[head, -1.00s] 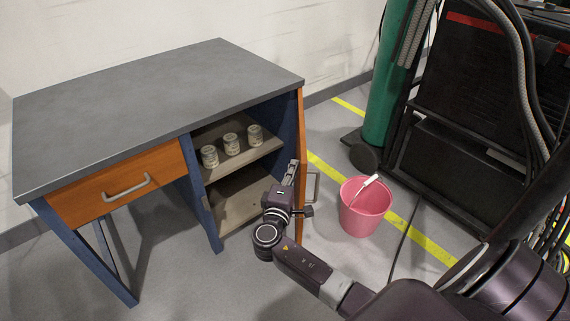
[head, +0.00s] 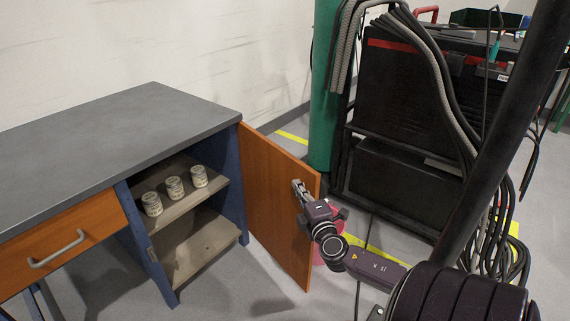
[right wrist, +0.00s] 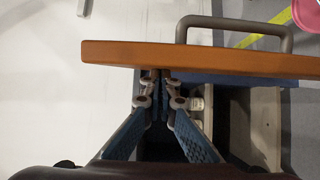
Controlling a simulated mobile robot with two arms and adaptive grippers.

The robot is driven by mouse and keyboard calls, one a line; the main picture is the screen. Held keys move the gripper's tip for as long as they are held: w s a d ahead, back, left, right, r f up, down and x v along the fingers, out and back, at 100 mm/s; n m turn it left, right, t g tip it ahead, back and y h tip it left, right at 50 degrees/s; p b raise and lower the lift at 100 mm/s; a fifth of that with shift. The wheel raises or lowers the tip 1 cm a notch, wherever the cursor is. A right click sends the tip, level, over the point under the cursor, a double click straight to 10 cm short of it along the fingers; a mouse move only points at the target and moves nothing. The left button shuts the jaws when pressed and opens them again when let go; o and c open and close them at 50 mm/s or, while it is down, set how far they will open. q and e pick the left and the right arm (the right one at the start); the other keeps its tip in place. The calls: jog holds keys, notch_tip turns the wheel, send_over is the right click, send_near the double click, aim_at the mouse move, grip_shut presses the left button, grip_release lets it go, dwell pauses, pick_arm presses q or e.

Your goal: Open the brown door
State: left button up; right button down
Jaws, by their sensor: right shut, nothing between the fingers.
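The brown door (head: 276,202) of the desk cabinet stands wide open, swung out to the right of the cabinet opening. In the right wrist view the top edge of the door (right wrist: 210,58) runs across the picture, with its grey handle (right wrist: 235,25) on the far side. My right gripper (head: 298,187) is shut and empty at the inner face of the door, near its free edge. Its closed fingertips (right wrist: 160,76) are at the door's inner side; I cannot tell whether they touch. My left gripper is not in view.
The cabinet shelf (head: 181,201) holds three small jars (head: 174,188). A drawer (head: 65,245) is closed at the left. A pink bucket (head: 330,247) is partly hidden behind the door and my arm. A green cylinder (head: 325,90) and black machine (head: 405,130) stand behind at the right.

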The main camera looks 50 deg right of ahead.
jog(key=d, duration=0.1)
jog(key=d+b, duration=0.1)
jog(key=d, duration=0.2)
jog(key=shift+s+d+f+b, duration=0.15)
jog(key=shift+s+d+b, duration=0.05)
jog(key=shift+s+b, duration=0.2)
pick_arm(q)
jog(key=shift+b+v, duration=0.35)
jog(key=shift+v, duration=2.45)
pick_arm(e)
jog(key=shift+d, duration=1)
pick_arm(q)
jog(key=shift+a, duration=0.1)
pick_arm(e)
jog(key=shift+a, duration=0.1)
